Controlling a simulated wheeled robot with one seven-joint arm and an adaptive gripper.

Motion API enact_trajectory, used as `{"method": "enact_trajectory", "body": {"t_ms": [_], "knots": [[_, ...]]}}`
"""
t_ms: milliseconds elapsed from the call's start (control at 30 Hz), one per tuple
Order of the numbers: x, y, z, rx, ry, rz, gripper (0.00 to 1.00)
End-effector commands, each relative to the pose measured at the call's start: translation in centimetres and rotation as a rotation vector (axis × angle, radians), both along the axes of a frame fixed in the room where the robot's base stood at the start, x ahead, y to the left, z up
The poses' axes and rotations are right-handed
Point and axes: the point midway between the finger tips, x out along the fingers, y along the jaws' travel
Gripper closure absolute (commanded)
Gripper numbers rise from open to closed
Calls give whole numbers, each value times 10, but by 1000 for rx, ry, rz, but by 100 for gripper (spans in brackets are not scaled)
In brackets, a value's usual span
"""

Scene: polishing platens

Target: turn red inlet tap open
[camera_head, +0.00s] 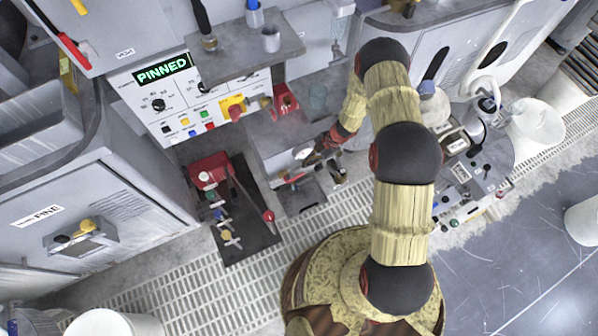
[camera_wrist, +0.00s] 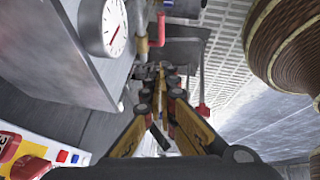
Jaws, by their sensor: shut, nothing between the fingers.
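A small red handle (camera_head: 293,178) shows beside a round white gauge (camera_head: 303,153) at the grey cabinet's lower front. I take it for the red inlet tap. In the wrist view a red handle (camera_wrist: 160,28) stands on a short pipe stub right of the gauge (camera_wrist: 113,28). My gripper (camera_wrist: 160,75) is shut and empty, its fingers together, below the red handle in that picture and apart from it. In the head view my gripper (camera_head: 335,174) is small and dark, just right of the handle. The tap's exact angle is too small to tell.
A lever with a red knob (camera_head: 268,215) rises from a dark plate left of my gripper. A control panel (camera_head: 180,105) reading PINNED is above left. A grey shelf (camera_head: 250,52) with cups overhangs. Grated floor (camera_head: 180,285) lies open in front.

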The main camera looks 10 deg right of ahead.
Motion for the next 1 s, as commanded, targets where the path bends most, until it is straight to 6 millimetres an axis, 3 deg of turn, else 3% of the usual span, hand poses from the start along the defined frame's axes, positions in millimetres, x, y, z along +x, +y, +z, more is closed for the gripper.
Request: {"method": "enact_trajectory", "body": {"t_ms": [167, 600, 800, 1000], "knots": [[-1, 10, -16, 5, 2, 3, 100], [-2, 52, -89, 3, 2, 1, 100], [7, 46, -114, 3, 0, 1, 100], [10, 43, -122, 3, 1, -1, 100]]}}
